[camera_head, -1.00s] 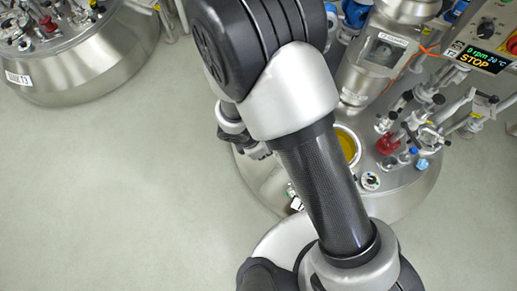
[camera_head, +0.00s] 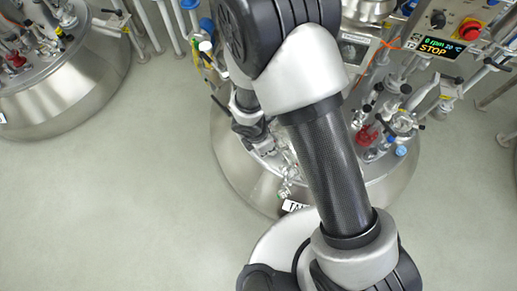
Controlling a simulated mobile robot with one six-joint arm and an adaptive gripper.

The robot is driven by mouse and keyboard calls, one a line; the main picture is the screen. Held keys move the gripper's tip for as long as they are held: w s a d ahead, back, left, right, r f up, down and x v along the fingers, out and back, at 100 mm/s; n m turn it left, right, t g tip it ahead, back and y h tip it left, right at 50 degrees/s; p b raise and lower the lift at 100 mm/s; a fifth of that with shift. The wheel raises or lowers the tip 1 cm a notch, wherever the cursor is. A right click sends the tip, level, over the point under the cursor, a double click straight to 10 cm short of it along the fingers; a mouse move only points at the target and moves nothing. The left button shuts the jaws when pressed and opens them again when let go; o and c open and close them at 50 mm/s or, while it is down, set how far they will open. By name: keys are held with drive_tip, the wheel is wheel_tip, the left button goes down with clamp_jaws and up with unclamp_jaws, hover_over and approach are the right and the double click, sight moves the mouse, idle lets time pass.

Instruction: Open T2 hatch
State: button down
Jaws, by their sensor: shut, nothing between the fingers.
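The steel tank (camera_head: 235,170) stands in the middle, partly behind my arm. Its front label (camera_head: 295,206) shows only "TA"; the rest is covered, so I cannot read its number. My gripper (camera_head: 264,148) is small and dark, low over the left part of the tank top, beside small metal fittings (camera_head: 286,170). It looks shut and holds nothing that I can see. The hatch is not visible now; my forearm covers the middle of the tank top. Whether the fingers touch anything is unclear.
A display (camera_head: 440,47) reads 0 rpm, 20 °C and STOP. Red (camera_head: 368,135) and blue fittings and valves crowd the tank's right side. Another steel tank (camera_head: 75,80) stands at the upper left. The pale floor (camera_head: 120,210) at left is clear.

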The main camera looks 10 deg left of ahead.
drive_tip(key=w+d+r+p, duration=0.1)
drive_tip(key=d, duration=0.1)
drive_tip(key=w+d+r+p, duration=0.1)
drive_tip(key=w+d, duration=0.1)
drive_tip(key=w+d+p, duration=0.1)
drive_tip(key=w+d, duration=0.1)
drive_tip(key=shift+r, duration=0.4)
drive_tip(key=shift+a+f, duration=0.15)
drive_tip(key=shift+a, duration=0.05)
drive_tip(key=shift+s, duration=0.1)
idle(0.4)
